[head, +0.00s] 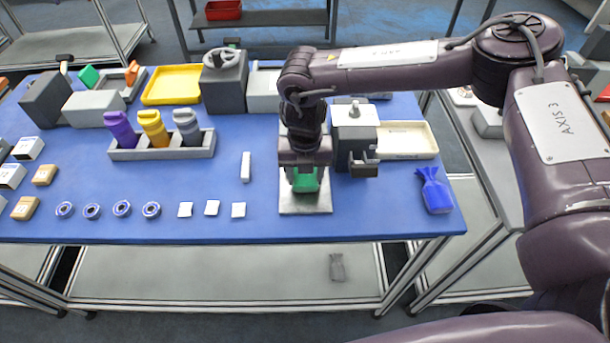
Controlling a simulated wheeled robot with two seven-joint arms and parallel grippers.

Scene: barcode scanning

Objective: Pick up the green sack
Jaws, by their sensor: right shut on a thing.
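The green sack (306,181) sits at a light grey square plate (305,206) on the blue table, right of the middle. My right gripper (305,172) points down from above and is shut on the green sack, hiding its upper part. I cannot tell whether the sack touches the plate. My left gripper is not in view.
A grey device (355,132) stands close right of my gripper, with a cream tray (408,140) beyond it. A blue sack (433,191) lies near the table's right edge. A tray (163,147) of coloured bottles stands left. A small grey sack (337,267) lies on the lower shelf.

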